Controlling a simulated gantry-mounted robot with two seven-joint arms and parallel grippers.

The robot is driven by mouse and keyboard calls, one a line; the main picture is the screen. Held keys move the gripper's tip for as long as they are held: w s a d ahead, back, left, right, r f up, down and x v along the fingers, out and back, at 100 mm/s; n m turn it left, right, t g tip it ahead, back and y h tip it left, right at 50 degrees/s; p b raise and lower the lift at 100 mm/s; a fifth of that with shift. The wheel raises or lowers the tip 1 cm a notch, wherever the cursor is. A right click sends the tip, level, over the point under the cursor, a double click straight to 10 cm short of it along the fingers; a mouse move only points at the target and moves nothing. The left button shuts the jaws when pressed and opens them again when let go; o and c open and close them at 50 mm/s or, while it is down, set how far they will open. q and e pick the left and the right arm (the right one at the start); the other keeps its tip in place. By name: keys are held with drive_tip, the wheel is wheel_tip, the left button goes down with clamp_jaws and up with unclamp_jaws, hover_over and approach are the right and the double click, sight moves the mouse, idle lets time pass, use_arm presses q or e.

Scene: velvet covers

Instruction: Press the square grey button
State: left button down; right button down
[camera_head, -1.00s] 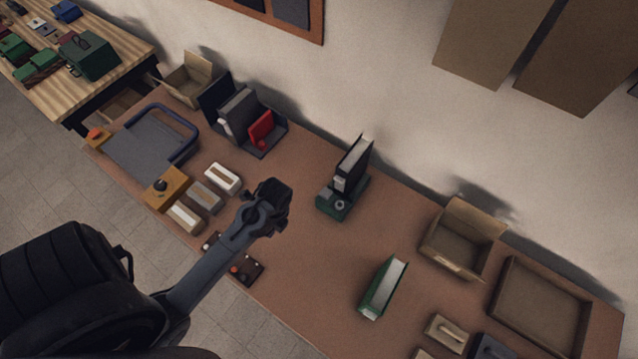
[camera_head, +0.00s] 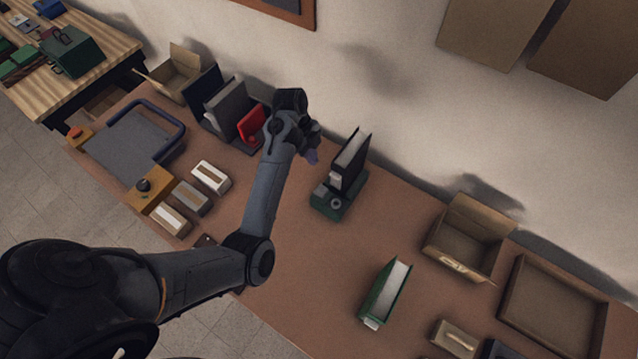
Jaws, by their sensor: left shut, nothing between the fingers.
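A green box (camera_head: 325,208) on the brown table carries small grey controls on its front top. One (camera_head: 335,203) looks like a round knob; a smaller grey patch (camera_head: 319,189) lies to its left, and I cannot tell whether it is the square button. A black binder (camera_head: 350,160) stands upright at the back of this box. My left gripper (camera_head: 312,157) is shut and empty, in the air left of the binder and up-left of the green box. It does not appear to touch either. My right gripper is out of view.
A red box (camera_head: 251,124) and grey binders (camera_head: 227,107) stand behind my left arm. An orange box with a black knob (camera_head: 143,185) sits on the left. A green binder (camera_head: 385,293) and an open carton (camera_head: 467,240) stand to the right. The table between is clear.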

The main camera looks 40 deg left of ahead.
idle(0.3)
use_arm(q)
drive_tip(key=p, duration=0.1)
approach(322, 189)
drive_tip(key=x, duration=0.5)
drive_tip(key=shift+s+d+f, duration=0.1)
drive_tip(key=shift+d+f, duration=0.05)
drive_tip(key=shift+d, duration=0.15)
drive_tip(key=shift+f, duration=0.55)
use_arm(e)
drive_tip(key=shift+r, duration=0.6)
